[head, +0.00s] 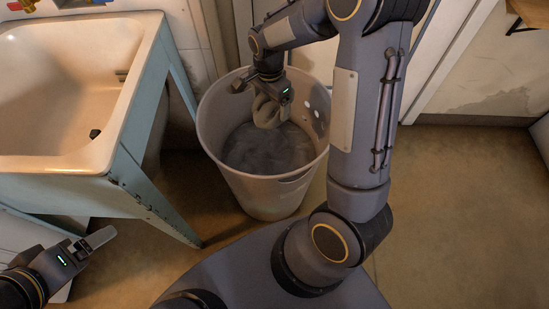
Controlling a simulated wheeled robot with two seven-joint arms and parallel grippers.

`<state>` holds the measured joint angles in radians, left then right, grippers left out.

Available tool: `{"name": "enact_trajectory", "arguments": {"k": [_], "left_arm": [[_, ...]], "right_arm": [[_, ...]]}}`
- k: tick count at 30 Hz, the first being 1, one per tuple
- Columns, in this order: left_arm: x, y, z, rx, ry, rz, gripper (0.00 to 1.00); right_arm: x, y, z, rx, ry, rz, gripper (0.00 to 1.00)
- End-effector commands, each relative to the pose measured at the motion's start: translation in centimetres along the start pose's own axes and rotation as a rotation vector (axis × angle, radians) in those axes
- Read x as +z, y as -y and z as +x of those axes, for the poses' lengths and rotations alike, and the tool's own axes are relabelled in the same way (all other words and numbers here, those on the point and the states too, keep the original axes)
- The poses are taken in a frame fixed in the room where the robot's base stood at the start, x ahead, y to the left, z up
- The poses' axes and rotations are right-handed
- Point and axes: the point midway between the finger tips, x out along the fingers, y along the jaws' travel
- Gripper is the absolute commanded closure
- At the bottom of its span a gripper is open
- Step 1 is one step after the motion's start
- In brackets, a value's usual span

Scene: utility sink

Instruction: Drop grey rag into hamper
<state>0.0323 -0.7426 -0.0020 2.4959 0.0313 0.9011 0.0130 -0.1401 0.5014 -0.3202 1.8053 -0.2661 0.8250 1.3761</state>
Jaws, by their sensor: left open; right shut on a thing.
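The hamper (275,197) is a tall pale round bin standing on the floor, to the right of the sink. My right gripper (268,108) points down inside its mouth, near the back rim. It is shut on a pale, bunched piece that looks like the grey rag (268,117), which hangs within the rim's outline. A blue-grey mass lies lower in the hamper; I cannot tell whether it joins the held piece. My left gripper (98,239) is open and empty at the lower left, below the sink and away from the hamper.
A worn cream sink (70,120) on a pale blue frame (150,190) stands at the left; one frame leg slants close to the hamper. A wall and white trim (450,60) lie behind. Brown floor (455,220) is clear at the right.

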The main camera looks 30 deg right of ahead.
Motion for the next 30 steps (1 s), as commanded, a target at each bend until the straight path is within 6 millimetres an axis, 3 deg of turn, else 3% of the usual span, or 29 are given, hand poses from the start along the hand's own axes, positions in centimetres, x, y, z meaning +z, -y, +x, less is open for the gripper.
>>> {"name": "enact_trajectory", "arguments": {"k": [1,7,18,19,21,30], "left_arm": [[0.5,0.4,0.9,0.000,0.000,0.000,0.14],[1.3,1.1,2.5,0.000,0.001,0.000,0.14],[1.4,1.2,2.7,0.000,0.000,0.000,0.14],[1.4,1.2,2.7,0.000,0.000,0.000,0.14],[1.4,1.2,2.7,0.000,0.000,0.000,0.14],[1.3,1.2,2.6,0.000,0.000,0.000,0.14]], "right_arm": [[0.0,0.0,1.3,0.001,0.000,0.000,0.36],[0.0,0.0,3.5,0.000,0.000,-0.001,0.36],[0.0,0.0,3.9,-0.001,-0.001,-0.001,0.36],[0.0,0.0,3.9,-0.001,-0.001,-0.002,0.10],[0.0,0.0,3.9,-0.001,-0.001,-0.002,0.01],[0.0,0.0,3.4,-0.002,-0.001,-0.002,0.00]]}}
